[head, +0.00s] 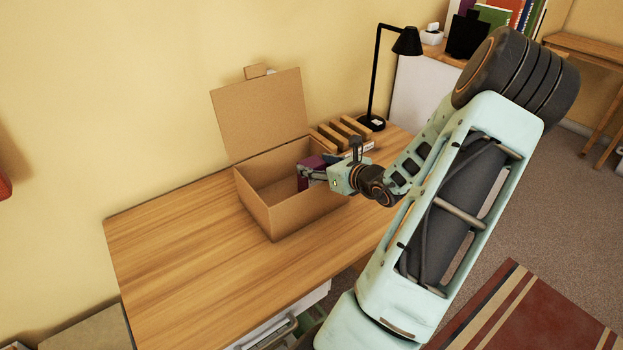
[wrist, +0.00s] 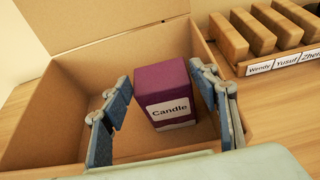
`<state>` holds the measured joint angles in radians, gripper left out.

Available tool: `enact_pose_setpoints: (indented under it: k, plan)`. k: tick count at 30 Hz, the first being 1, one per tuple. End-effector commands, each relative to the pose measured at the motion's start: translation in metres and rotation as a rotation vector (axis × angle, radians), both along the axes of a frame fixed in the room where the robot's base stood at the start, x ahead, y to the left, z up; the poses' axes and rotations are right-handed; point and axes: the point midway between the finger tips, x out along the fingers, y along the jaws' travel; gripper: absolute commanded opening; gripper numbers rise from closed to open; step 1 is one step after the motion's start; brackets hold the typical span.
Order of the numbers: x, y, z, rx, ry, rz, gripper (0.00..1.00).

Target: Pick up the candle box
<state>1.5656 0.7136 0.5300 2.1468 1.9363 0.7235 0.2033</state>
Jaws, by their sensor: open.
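The candle box (wrist: 163,90) is purple with a white label reading "Candle". It stands inside an open cardboard box (head: 255,208), near its right end. In the head view the candle box (head: 303,181) shows beside my gripper (head: 315,172), which partly hides it. In the wrist view my gripper (wrist: 162,108) is open, with one finger to the left of the candle box and one to the right. A gap shows on each side, so the fingers do not appear to touch it. The cardboard box also shows in the wrist view (wrist: 60,85).
The cardboard box's lid (head: 260,112) stands raised at the back. A rack of wooden blocks (head: 342,135) with name labels is right of the box. A black desk lamp (head: 374,80) stands behind it. The left part of the wooden table (head: 170,255) is clear.

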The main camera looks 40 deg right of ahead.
Motion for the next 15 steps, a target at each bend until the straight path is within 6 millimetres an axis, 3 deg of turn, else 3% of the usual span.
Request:
enact_pose_setpoints:
  k: [8,15]
  plan:
    - [0.0029,-0.0005,-0.0013,0.0,0.001,0.0,0.54]
    - [0.0027,-0.0004,-0.0012,0.0,0.001,0.0,0.28]
